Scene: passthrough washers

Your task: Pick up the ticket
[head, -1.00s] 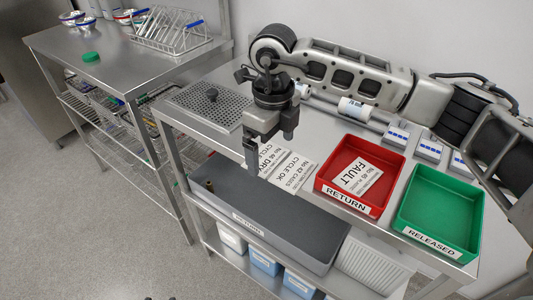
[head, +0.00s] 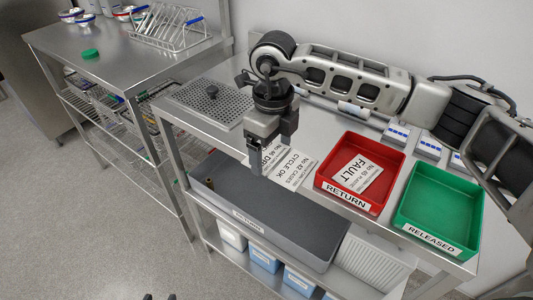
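Two white printed tickets lie side by side on the steel table under my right gripper: a "CYCLE OK" ticket (head: 292,168) and a "No 46" ticket (head: 270,151), partly covered by the gripper. A third ticket marked "FAULT" (head: 358,176) lies in the red RETURN tray (head: 345,200). My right gripper (head: 272,158) comes in from the right and points down with its fingers apart, empty, over the tickets. Whether its fingertips touch them cannot be told. Only two dark tips of my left gripper (head: 160,297) show at the bottom edge, apart, with nothing seen between them.
A long dark grey box (head: 270,220) runs along the table's front edge. A green RELEASED tray (head: 440,205) stands at the right. A perforated plate with a knob (head: 211,92) lies at the left. Another steel table (head: 110,65) with a dish rack stands further left.

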